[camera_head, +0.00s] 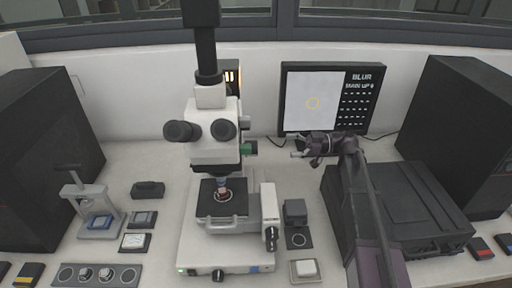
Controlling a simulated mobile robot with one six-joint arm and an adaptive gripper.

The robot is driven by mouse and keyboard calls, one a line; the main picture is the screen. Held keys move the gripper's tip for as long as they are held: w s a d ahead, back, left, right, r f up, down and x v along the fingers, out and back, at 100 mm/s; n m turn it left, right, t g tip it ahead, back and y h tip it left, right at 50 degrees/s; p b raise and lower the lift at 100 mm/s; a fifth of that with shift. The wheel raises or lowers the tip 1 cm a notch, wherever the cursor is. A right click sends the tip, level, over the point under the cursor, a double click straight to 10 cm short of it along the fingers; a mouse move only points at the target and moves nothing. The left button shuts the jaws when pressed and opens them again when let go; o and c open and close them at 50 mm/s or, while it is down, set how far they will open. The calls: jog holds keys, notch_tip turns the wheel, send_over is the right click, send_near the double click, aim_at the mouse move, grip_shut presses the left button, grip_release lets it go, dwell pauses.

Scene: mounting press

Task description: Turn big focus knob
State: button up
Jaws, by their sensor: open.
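The white microscope (213,128) stands on the bench left of the middle, with dark eyepieces and a black stage (209,197). A dark focus knob (271,238) sits low on the right side of its base; whether it is the big one is too small to tell. My gripper (297,146) is open and empty, in front of the monitor. It is right of the microscope head and well above the dark knob, apart from it. My arm reaches up to it from the bottom right.
The monitor (328,98) reads "BLUR" beside a yellow ring. A small press (87,212) and a panel of knobs (97,275) stand at left. A black case (400,210) lies right of my arm. Small blocks (295,212) sit between microscope and arm.

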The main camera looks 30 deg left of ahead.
aim_at(255, 147)
jog(key=x, duration=1.1)
jog(key=shift+s+a, duration=0.15)
jog(key=shift+a, duration=0.1)
jog(key=c, duration=1.1)
